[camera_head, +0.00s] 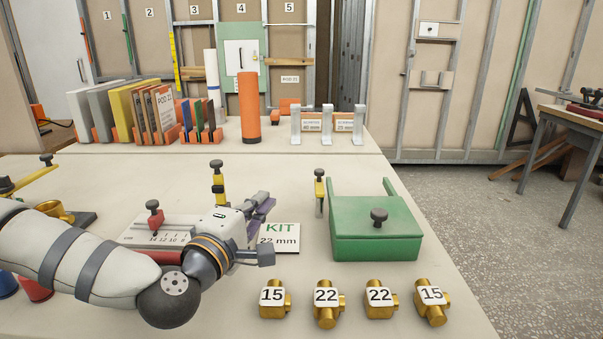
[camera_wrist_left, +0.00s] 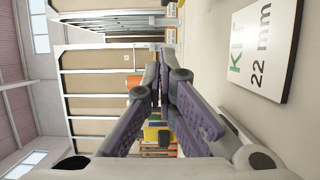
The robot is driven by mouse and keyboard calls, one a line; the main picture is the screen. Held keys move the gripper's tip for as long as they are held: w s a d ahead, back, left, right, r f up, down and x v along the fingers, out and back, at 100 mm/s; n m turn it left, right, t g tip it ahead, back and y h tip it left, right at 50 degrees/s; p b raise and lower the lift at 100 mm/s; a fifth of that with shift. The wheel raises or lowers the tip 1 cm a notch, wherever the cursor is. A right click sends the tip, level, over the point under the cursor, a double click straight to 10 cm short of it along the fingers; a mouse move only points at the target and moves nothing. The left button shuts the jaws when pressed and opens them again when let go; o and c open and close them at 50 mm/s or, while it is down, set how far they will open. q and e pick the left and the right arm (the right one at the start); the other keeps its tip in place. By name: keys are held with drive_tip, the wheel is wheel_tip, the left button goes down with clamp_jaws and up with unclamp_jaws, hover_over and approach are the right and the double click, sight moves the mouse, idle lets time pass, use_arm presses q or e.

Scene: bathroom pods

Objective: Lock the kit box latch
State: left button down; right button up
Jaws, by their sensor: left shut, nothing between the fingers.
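The green kit box (camera_head: 375,245) stands on the right of the bench, its top covered by a green lid with a dark knob (camera_head: 379,216). Two green uprights rise at its back corners. A yellow upright piece with a dark knob (camera_head: 319,188) stands just left of the box; I cannot tell whether it is the latch. My left gripper (camera_head: 265,203) is left of the box, apart from it, behind the KIT 22 mm sign (camera_head: 282,238). Its purple fingers are shut and empty in the left wrist view (camera_wrist_left: 167,60), which also shows the sign (camera_wrist_left: 262,48). My right gripper is out of view.
Several brass fittings (camera_head: 326,303) with number tags line the front edge. A ruled white block (camera_head: 165,232) lies beneath my left arm. An orange cylinder (camera_head: 250,108) and metal brackets (camera_head: 327,125) stand behind. Bench surface right of the box is clear.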

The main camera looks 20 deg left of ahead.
sight(320, 182)
use_arm(q)
drive_tip(key=w, duration=0.9)
drive_tip(key=shift+w+d+f+b, duration=0.1)
drive_tip(key=shift+d+f+b, duration=0.15)
drive_tip(key=shift+b, duration=0.15)
drive_tip(key=w+d, duration=0.2)
drive_tip(key=w, duration=0.1)
drive_tip(key=shift+d+r, duration=0.15)
drive_tip(key=shift+d, duration=0.05)
drive_tip(key=shift+w+d, duration=0.35)
drive_tip(key=shift+w, duration=0.05)
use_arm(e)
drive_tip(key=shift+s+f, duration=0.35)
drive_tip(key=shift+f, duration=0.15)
